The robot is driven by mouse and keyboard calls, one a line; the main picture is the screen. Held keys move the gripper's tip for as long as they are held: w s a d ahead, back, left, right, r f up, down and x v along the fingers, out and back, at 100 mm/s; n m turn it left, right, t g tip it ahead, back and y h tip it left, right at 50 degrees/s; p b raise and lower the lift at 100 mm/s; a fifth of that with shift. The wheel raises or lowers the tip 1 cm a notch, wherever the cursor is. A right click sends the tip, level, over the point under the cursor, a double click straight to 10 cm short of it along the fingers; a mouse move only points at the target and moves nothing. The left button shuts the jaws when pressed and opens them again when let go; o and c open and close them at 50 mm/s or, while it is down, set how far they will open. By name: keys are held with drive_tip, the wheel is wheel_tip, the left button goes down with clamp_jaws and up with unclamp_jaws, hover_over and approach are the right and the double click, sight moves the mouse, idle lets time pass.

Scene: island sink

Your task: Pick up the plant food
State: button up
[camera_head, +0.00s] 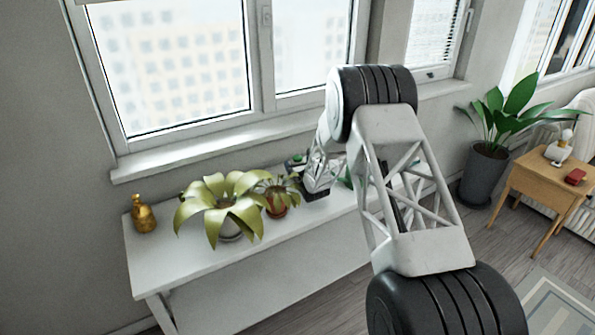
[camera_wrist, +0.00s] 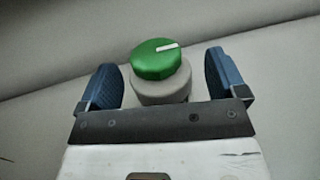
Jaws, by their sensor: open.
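A round item with a green cap and a grey body, which looks like the plant food (camera_wrist: 158,62), shows in the wrist view. A white mark runs across its cap. My gripper (camera_wrist: 160,82) is open, with one blue finger on each side of the item and a visible gap to each. The lower part of the item is hidden behind the gripper body. In the head view my gripper (camera_head: 318,178) is over the white table, partly hidden by my arm. Small green patches show near it, but I cannot tell which is the plant food.
The white table (camera_head: 160,265) stands below the window. A large-leaved plant (camera_head: 230,200), a smaller potted plant (camera_head: 277,192) and a gold bottle (camera_head: 143,214) stand left of my gripper. A wooden side table (camera_head: 545,183) and a floor plant (camera_head: 487,165) are at the right.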

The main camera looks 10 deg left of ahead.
drive_tip(key=shift+w+a, duration=0.25)
drive_tip(key=shift+w, duration=0.1)
idle(0.4)
drive_tip(key=c, duration=1.1)
drive_tip(key=shift+r, duration=0.2)
